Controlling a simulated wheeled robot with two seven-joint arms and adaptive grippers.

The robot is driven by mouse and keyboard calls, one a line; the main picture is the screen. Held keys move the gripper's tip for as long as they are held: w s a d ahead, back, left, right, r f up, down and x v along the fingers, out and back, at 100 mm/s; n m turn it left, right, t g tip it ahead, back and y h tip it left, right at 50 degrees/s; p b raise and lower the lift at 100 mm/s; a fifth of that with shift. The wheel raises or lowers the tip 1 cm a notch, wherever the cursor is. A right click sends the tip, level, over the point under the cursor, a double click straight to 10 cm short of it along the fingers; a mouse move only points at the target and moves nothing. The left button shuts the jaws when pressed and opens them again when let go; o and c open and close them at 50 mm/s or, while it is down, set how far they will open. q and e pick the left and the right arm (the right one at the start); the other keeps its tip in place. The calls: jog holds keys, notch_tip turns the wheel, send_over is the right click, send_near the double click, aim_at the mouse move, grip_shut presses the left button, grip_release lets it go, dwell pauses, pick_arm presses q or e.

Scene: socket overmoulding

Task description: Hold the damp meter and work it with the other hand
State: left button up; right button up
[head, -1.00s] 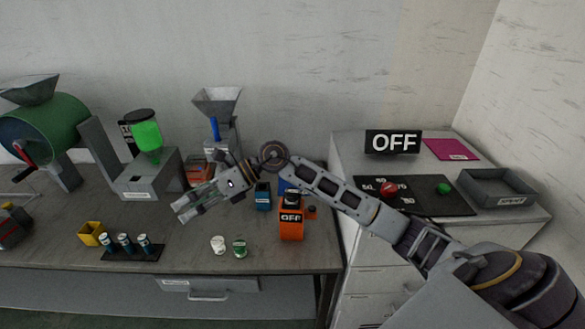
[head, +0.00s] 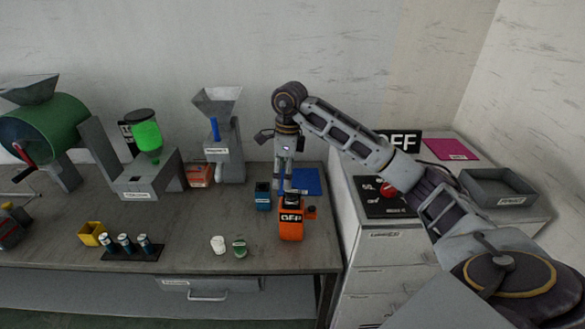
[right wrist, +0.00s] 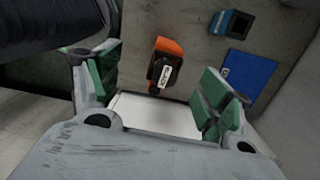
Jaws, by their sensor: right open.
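The orange device with an "OFF" display, which I take to be the damp meter (head: 291,229), stands upright near the front right of the table. It has a dark top and a small orange-red part at its right side. My right gripper (head: 285,185) points down just behind and above it, open and empty. In the right wrist view the meter (right wrist: 168,50) shows beyond the open green-padded fingers (right wrist: 155,90), apart from them. My left gripper is not in view.
A blue open box (head: 263,196) stands left of the meter, and a blue mat (head: 307,181) lies behind it. White (head: 218,244) and green (head: 240,249) small pieces lie front left. The cabinet (head: 385,250) stands to the right. A hopper machine (head: 222,150) stands behind.

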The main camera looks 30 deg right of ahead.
aim_at(293, 201)
jog(key=d, duration=0.1)
jog(key=d+r+h, duration=0.1)
jog(key=d, duration=0.1)
jog(key=shift+s, duration=0.2)
jog(key=shift+f, duration=1.6)
jog(key=shift+f+p, duration=0.6)
jog(key=shift+f, duration=4.7)
jog(key=c, duration=1.2)
jog(key=o, duration=0.5)
jog(key=c, duration=0.4)
